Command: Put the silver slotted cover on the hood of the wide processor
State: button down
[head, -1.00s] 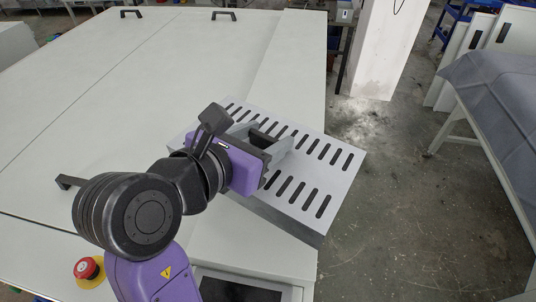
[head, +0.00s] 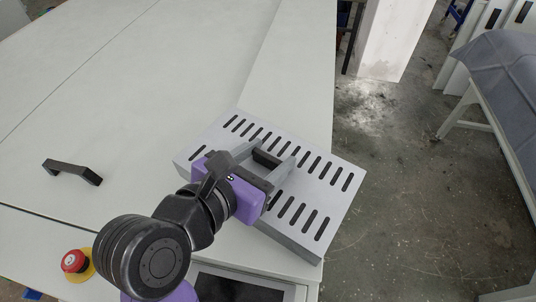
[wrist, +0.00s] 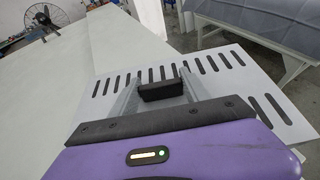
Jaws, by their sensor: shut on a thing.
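The silver slotted cover (head: 312,190) is a flat light-grey plate with two rows of dark slots and a bent front edge. It is tilted in the head view, and its right part reaches past the edge of the white hood (head: 285,85). My gripper (head: 272,162) is shut on the black handle in the middle of the cover. The wrist view also shows the cover (wrist: 225,75) beyond my gripper (wrist: 163,92), with the black handle between the fingers. My gripper and arm hide part of the cover. I cannot tell whether the cover touches the hood.
A red emergency button (head: 74,261) stands at the front left. A black handle (head: 72,171) is on the white top at the left. A dark screen (head: 240,288) is at the front edge. A table under a grey cloth (head: 510,75) stands at the right, across open floor.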

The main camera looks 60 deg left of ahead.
jog(key=c, duration=0.5)
grip_release()
jog(key=shift+f, duration=0.1)
jog(key=shift+s+r, duration=0.2)
jog(key=v, duration=1.1)
jog(key=shift+s+d+r+b, duration=0.1)
jog(key=shift+s+d+b, duration=0.1)
jog(key=shift+b, duration=0.1)
